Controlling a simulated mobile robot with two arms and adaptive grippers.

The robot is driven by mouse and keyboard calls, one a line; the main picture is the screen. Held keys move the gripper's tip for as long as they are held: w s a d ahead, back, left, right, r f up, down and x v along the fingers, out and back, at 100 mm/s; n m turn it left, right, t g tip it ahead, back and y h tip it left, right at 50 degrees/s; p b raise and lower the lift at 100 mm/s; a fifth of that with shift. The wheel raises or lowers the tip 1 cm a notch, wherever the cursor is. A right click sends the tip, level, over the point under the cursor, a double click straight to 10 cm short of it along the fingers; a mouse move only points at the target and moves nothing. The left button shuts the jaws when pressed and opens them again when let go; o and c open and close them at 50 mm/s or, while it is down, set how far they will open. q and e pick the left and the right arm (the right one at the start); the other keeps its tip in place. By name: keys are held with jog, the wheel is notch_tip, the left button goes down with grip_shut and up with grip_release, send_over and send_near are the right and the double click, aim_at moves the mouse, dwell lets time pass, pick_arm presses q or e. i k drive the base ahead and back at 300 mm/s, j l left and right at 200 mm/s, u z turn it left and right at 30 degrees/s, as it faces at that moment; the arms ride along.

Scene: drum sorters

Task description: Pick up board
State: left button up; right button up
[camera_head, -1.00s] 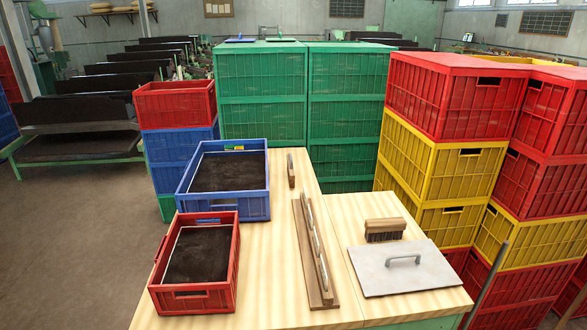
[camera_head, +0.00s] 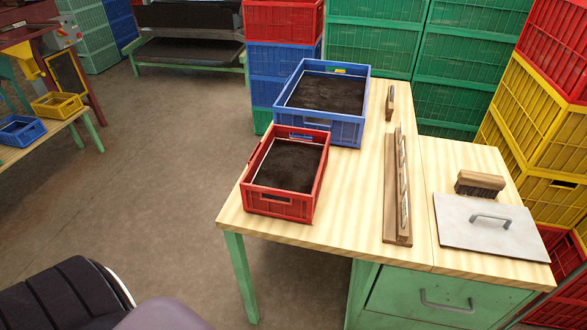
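A long narrow wooden board (camera_head: 390,218) with a pale rail along its top lies lengthwise on the wooden worktable (camera_head: 345,205). A flat grey plate (camera_head: 465,236) with a metal handle (camera_head: 491,219) lies on the table's right part. I cannot tell which of these is the board meant. A wooden brush (camera_head: 480,184) with dark bristles stands just behind the plate. A small wooden piece (camera_head: 390,100) stands near the table's far end. Neither of my grippers is in view, and nothing is seen touching these things.
A red crate (camera_head: 270,205) and a blue crate (camera_head: 345,132), both with dark contents, stand on the table's left side. Stacked crates, green (camera_head: 465,55) behind and yellow (camera_head: 520,110) at right, border the table. A dark ribbed seat-like thing (camera_head: 75,300) is at lower left. Floor (camera_head: 170,180) left of the table is clear.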

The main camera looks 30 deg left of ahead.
aim_at(390, 103)
jog(key=i+j, duration=0.1)
jog(key=j, duration=0.9)
jog(key=i+j, duration=0.15)
jog(key=j, duration=0.35)
jog(key=i+j, duration=0.1)
jog(key=j, duration=0.9)
jog(key=i+j, duration=0.15)
jog(key=j, duration=0.35)
jog(key=u, duration=0.05)
